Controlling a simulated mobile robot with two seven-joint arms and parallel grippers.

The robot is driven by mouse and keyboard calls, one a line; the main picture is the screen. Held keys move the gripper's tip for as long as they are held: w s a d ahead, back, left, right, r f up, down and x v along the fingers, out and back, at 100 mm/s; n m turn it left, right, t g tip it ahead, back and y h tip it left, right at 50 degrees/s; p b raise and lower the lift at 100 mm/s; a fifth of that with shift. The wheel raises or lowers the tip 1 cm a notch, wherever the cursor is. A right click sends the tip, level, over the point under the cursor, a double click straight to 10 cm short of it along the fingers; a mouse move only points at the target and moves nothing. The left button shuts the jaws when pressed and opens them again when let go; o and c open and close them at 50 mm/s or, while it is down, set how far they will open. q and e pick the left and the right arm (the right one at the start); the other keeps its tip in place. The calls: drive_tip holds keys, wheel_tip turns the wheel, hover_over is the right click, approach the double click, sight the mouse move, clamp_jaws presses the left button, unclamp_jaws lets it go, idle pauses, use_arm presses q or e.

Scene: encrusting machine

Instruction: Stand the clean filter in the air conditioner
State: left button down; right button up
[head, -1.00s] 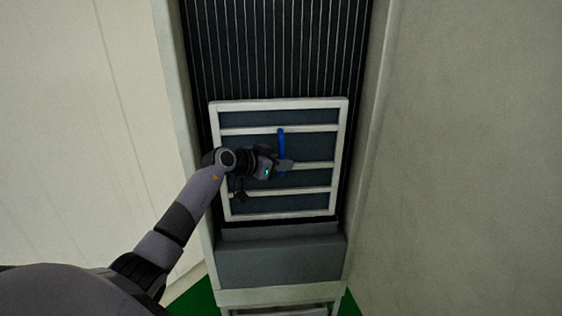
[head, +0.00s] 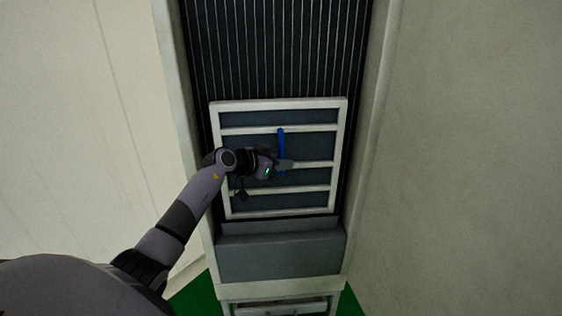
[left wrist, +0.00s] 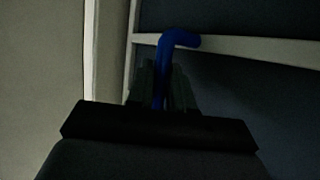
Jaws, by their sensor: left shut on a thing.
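The filter (head: 310,117) is a square panel with a white frame, white crossbars and dark blue-grey mesh. It stands in the air conditioner (head: 281,264), in front of dark vertical fins, its lower edge just above a grey ledge. A blue handle (head: 281,138) runs upright at its middle. My left gripper (head: 284,165) is shut on the blue handle, partly hiding it and the crossbars. In the left wrist view the blue handle (left wrist: 180,39) rises from between the fingers, with the filter's white bar (left wrist: 255,48) behind. My right gripper is not in view.
Dark vertical fins (head: 275,50) rise behind and above the filter. The cabinet's pale side walls stand close on both sides, the right one (head: 376,130) a little apart from the filter. Green floor (head: 195,297) shows at the bottom.

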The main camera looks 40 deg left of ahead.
sight(281, 174)
use_arm(q)
drive_tip(key=shift+f, duration=1)
drive_tip(key=shift+f+b, duration=0.55)
drive_tip(key=shift+f, duration=0.65)
drive_tip(key=shift+f, duration=0.75)
idle(0.4)
